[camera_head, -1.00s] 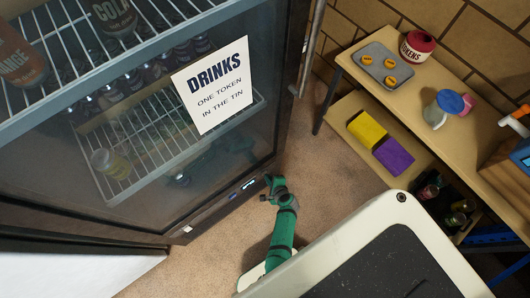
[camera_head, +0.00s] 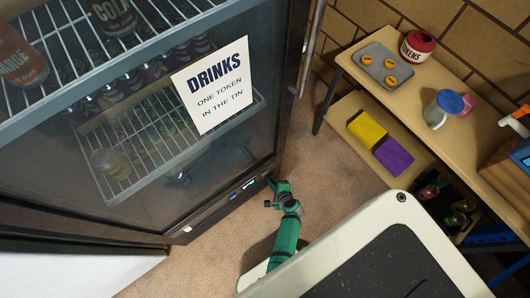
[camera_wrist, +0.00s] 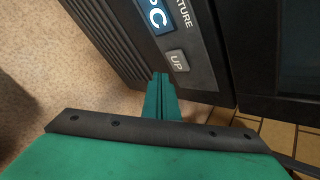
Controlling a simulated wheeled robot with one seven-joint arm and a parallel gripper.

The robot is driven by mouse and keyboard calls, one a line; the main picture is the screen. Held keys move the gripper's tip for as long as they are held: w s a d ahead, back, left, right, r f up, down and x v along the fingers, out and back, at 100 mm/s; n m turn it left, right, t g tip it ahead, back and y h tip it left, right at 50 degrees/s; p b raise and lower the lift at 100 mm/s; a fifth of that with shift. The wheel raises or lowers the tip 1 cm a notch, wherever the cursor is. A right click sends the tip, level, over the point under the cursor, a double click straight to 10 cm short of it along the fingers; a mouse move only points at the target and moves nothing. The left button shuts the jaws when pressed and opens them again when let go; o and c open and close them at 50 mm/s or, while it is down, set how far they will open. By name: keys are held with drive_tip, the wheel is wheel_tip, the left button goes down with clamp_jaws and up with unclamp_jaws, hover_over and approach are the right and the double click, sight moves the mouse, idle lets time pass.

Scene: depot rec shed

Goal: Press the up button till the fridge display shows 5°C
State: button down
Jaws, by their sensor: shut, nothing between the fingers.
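The drinks fridge (camera_head: 215,209) stands at the left with its glass door shut. Its small lit display (camera_head: 249,184) is on the lower panel, too small to read in the head view. In the wrist view part of the display (camera_wrist: 157,17) shows a "C"; the digit is cut off or unclear. The grey UP button (camera_wrist: 177,61) sits beside it on the dark panel. My green gripper (camera_wrist: 160,78) is shut and empty, its tips just short of the button's edge in the picture; I cannot tell whether they touch. In the head view my gripper (camera_head: 271,194) is close to the panel.
Carpet (camera_head: 325,170) is clear between fridge and bench.

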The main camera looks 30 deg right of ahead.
drive_tip(key=s, duration=0.3)
drive_tip(key=shift+s+d, duration=0.15)
drive_tip(key=shift+s, duration=0.15)
idle(0.7)
drive_tip(key=s+a+r+n+h, duration=0.2)
drive_tip(key=s+a+r+n, duration=0.7)
drive_tip(key=a+r+n, duration=0.3)
drive_tip(key=s+a+r+n+t+y, duration=0.1)
drive_tip(key=a+r+n, duration=0.3)
drive_tip(key=r, duration=0.8)
drive_tip(key=s+a+r+n+t+y, duration=0.1)
drive_tip(key=s+a+r+n+t, duration=0.1)
drive_tip(key=r, duration=1)
drive_tip(key=s+a+r+n+t+y, duration=0.1)
drive_tip(key=a+r+n+t, duration=0.2)
drive_tip(key=r, duration=0.9)
drive_tip(key=a+n, duration=0.2)
drive_tip(key=n, duration=0.2)
drive_tip(key=shift+s+a, duration=0.25)
drive_tip(key=shift+a, duration=0.1)
